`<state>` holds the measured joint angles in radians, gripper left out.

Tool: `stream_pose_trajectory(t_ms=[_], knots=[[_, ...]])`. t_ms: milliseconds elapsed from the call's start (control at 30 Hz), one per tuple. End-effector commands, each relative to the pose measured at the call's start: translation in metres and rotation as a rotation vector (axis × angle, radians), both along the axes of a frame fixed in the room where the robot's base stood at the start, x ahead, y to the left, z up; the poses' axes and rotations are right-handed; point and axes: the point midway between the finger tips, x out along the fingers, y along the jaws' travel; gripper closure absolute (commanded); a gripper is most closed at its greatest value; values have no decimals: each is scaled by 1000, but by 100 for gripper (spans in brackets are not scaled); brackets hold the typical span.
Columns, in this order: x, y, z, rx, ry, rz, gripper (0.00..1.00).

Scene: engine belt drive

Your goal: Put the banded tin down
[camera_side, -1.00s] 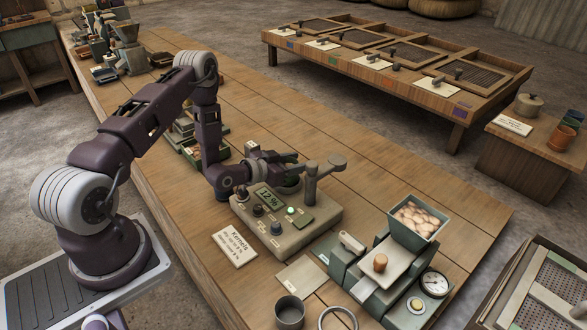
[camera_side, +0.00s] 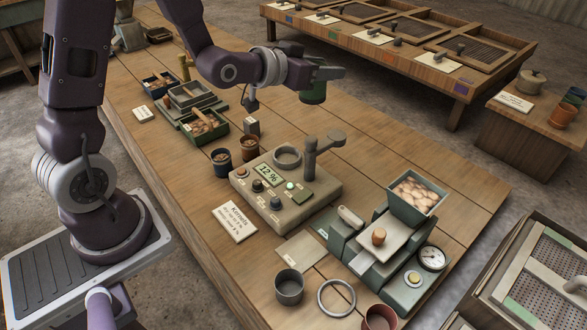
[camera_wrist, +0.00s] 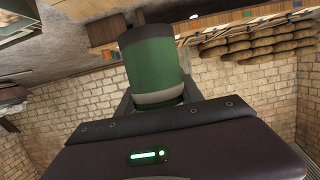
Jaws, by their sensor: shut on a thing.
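The banded tin (camera_side: 313,93) is green with a grey band and hangs in the air over the bench, behind the moisture meter. My gripper (camera_side: 318,74) is shut around it. The tin's contents do not show.
The meter (camera_side: 285,190) reads 12% and has an empty ring cup (camera_side: 288,157) and a post with an arm. A grinder with a hopper (camera_side: 416,195) stands at right. Bare planks (camera_side: 385,140) lie behind the meter.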

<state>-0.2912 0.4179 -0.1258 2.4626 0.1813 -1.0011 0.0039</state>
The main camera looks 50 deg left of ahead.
Motion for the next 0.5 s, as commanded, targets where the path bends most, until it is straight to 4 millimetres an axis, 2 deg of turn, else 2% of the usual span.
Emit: stream_pose_trajectory(t_ms=[100,200,267,400,500], knots=[[-1,-2,2,0,0,-1,100],[5,8,-11,5,7,3,100],[11,21,-29,13,14,3,100],[22,60,-86,22,24,0,100],[21,83,-122,14,18,-1,100]])
